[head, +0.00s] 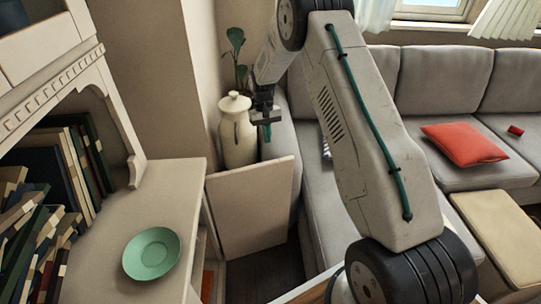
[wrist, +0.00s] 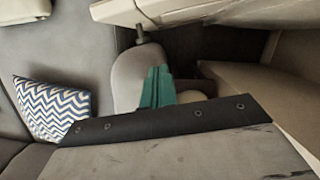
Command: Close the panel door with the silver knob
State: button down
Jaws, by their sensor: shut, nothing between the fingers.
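The cream panel door (head: 250,208) stands open beside the cabinet's counter in the head view, with one face toward me. No knob shows on that face. In the wrist view, a cream panel that looks like the door (wrist: 215,14) runs along the top, and a small dark-looking knob (wrist: 139,34) juts from it. My gripper (head: 267,128) is above and behind the door's top edge in the head view, near the vase. Its teal fingertips (wrist: 157,86) are shut and empty in the wrist view. They appear apart from the knob.
A cream vase (head: 237,132) with a plant stands behind the door. A grey sofa (head: 425,85) with a red cushion (head: 464,145) fills the right. A green plate (head: 151,253) lies on the counter (head: 178,180), beside books. Dark floor (head: 270,275) shows below the door.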

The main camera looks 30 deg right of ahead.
aim_at(272, 165)
jog(key=shift+s+a+f, duration=0.15)
jog(key=shift+s+f, duration=0.9)
jog(key=shift+f, duration=0.5)
jog(key=shift+s+a+f, duration=0.2)
jog(key=shift+s+f, duration=0.85)
jog(key=shift+f, duration=0.45)
jog(key=shift+s+a+f, duration=0.15)
jog(key=shift+s+f, duration=0.9)
jog(key=shift+f, duration=0.5)
jog(key=shift+s, duration=0.1)
